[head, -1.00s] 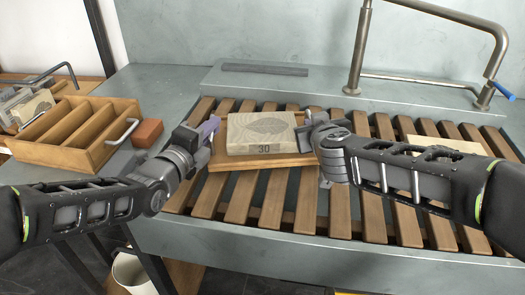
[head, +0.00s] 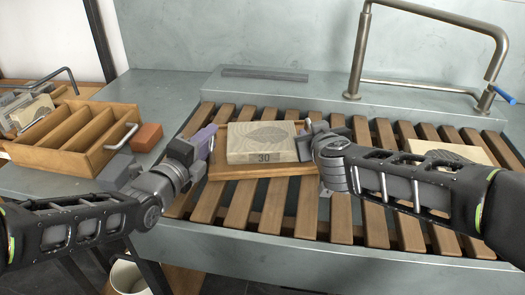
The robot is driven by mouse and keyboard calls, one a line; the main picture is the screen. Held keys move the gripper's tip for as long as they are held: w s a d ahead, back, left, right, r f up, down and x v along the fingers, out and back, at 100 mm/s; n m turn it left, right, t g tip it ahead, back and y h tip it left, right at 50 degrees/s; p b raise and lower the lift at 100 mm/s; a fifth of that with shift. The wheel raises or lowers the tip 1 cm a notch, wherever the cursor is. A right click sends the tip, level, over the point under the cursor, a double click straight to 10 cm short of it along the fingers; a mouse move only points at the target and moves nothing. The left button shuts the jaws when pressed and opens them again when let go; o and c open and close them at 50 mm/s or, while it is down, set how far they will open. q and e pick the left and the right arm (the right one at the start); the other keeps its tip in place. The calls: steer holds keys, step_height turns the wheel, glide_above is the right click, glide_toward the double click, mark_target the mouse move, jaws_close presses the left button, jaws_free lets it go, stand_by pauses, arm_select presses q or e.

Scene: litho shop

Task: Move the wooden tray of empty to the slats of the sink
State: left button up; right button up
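A wooden tray (head: 216,166) lies on the slats (head: 275,210) of the sink. It bears a pale stone block (head: 263,139) marked 30 with a dark leaf-like print. My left gripper (head: 206,141), with purple finger parts, is at the tray's left end. My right gripper (head: 305,128) is at the right end, close beside the block. Both grippers are seen from behind, and I cannot tell whether their fingers are open or closed on the tray. The tray's right end is partly hidden by the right gripper. Another wooden tray (head: 77,130), divided and empty with a metal handle, stands on the left counter.
A second printed stone (head: 455,151) lies on the slats at the right, partly behind my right arm. A red-brown block (head: 146,137) sits beside the divided tray. A dark bar (head: 265,74) lies on the back ledge. A metal pipe frame (head: 361,50) rises behind the slats.

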arm_select(q)
steer(key=v, duration=1)
steer(key=shift+s+a, duration=0.1)
steer(key=shift+s, duration=0.05)
arm_select(e)
steer(key=shift+s, duration=0.1)
steer(key=v, duration=1.1)
steer(key=shift+s+r, duration=0.2)
steer(key=shift+s, duration=0.2)
